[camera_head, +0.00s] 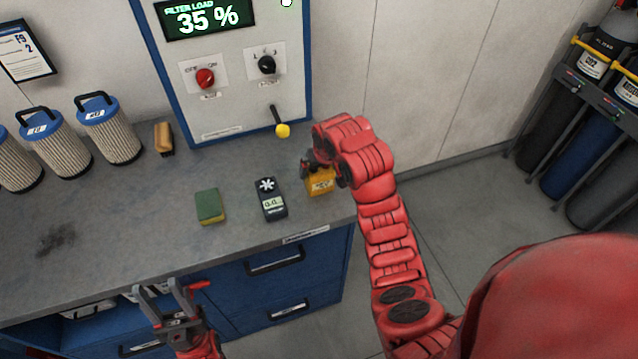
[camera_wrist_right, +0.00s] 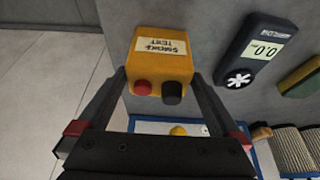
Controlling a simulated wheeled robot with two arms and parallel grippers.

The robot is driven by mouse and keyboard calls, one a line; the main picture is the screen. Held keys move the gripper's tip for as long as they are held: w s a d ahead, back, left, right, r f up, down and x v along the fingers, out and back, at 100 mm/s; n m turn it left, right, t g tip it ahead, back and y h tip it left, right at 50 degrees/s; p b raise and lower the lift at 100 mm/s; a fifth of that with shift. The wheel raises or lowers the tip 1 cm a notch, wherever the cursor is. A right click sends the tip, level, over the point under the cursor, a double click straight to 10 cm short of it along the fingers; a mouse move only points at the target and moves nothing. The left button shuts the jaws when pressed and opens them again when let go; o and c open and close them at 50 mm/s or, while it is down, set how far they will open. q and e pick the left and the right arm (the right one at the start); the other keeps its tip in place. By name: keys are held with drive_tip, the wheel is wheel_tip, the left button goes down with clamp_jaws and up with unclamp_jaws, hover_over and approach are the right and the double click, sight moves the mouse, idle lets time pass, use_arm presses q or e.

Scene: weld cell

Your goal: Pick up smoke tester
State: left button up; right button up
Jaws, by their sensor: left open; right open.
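The smoke tester is a yellow box (camera_wrist_right: 163,58) with a white label, a red knob and a black knob. In the right wrist view it sits between the two fingers of my right gripper (camera_wrist_right: 158,95), which is open. In the head view the smoke tester (camera_head: 320,182) stands near the bench's right end, partly hidden by my right gripper (camera_head: 312,170). I cannot tell whether a finger touches it. My left gripper (camera_head: 172,290) is open and empty, in front of the bench's front edge at the lower left.
A dark handheld meter (camera_head: 270,198) is just left of the smoke tester, then a green sponge (camera_head: 210,206). The control panel (camera_head: 235,80) with a yellow-tipped lever (camera_head: 282,130) rises behind.

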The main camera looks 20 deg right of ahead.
drive_tip(key=shift+x, duration=0.8)
drive_tip(key=p+x, duration=0.2)
drive_tip(key=x, duration=0.1)
drive_tip(key=shift+s, duration=0.2)
drive_tip(key=shift+w+d+f, duration=0.1)
drive_tip(key=shift+w+f, duration=0.2)
drive_tip(key=shift+f, duration=0.4)
clamp_jaws()
